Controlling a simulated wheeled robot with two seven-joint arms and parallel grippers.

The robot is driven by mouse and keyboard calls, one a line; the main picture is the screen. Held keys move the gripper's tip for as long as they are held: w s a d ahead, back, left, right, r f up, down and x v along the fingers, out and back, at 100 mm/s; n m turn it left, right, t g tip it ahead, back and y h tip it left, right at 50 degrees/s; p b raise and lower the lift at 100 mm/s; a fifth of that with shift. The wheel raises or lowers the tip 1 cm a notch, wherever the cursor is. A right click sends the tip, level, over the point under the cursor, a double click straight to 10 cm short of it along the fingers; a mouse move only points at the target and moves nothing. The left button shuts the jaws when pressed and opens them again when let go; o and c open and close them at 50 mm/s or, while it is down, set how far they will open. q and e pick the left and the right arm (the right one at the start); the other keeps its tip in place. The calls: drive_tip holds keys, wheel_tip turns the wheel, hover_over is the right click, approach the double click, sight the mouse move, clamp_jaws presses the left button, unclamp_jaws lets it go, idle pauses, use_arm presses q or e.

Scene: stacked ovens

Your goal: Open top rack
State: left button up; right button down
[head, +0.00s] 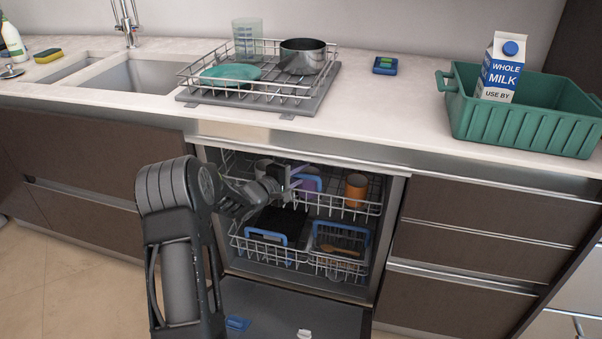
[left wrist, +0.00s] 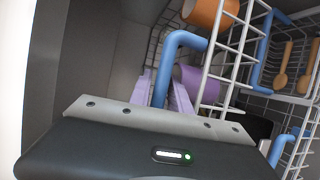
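The top rack (head: 345,207) is a wire basket inside the open dishwasher under the counter. It holds an orange cup (head: 356,189) and a purple cup (head: 309,184), and sits inside the cavity above the lower rack. My left gripper (head: 296,175) is at the front left of the top rack. In the left wrist view, its two lavender fingers (left wrist: 162,93) lie on both sides of a blue bar handle (left wrist: 185,40) at the rack's wires and appear closed on it. The purple cup is just behind them. My right gripper is not in view.
The lower rack (head: 262,253) has blue handles and holds a wooden spoon and other items. The dropped door (head: 285,305) lies below. On the counter stand a dish drainer (head: 222,102), a sink (head: 150,77) and a green crate (head: 520,127) with a milk carton (head: 500,70).

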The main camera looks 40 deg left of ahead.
use_arm(q)
drive_tip(key=shift+c, duration=0.3)
clamp_jaws()
idle(1.1)
